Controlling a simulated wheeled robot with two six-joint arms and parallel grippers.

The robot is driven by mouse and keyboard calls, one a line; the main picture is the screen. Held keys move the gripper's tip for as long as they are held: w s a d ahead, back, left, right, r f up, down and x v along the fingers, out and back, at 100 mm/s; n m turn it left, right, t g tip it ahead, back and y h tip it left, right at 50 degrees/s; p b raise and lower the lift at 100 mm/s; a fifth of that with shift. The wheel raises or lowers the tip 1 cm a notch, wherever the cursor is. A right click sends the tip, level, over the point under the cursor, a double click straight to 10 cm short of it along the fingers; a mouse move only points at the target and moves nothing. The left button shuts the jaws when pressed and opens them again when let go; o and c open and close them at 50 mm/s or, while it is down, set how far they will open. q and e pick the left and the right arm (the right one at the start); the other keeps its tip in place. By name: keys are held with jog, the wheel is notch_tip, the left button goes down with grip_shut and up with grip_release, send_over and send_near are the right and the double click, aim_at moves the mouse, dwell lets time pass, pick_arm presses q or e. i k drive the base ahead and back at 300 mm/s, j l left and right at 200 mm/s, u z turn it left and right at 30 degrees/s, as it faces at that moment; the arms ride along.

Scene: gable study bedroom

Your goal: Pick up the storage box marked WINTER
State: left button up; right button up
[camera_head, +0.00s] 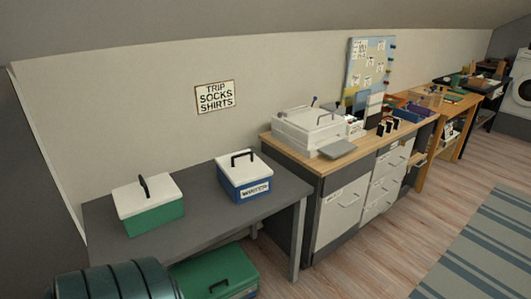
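The storage box marked WINTER (245,181) stands upright on the right half of a grey table (210,216). It has a blue body, a white lid and a dark handle standing up on top. Its white WINTER label faces the front. A second box (150,207), with a green body, white lid and dark handle, stands to its left on the same table. Neither of my grippers shows in the head view.
A green box (213,274) sits low in front of the table, beside a dark green ribbed object (115,284). A wooden-topped cabinet (345,190) with a white case (308,128) stands to the right. Floor (375,262) is clear between cabinet and striped rug (480,250).

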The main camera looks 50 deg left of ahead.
aim_at(244, 175)
jog(key=i+u, duration=0.8)
jog(key=i+l+u, duration=0.6)
jog(key=u, duration=0.25)
jog(key=i, duration=0.1)
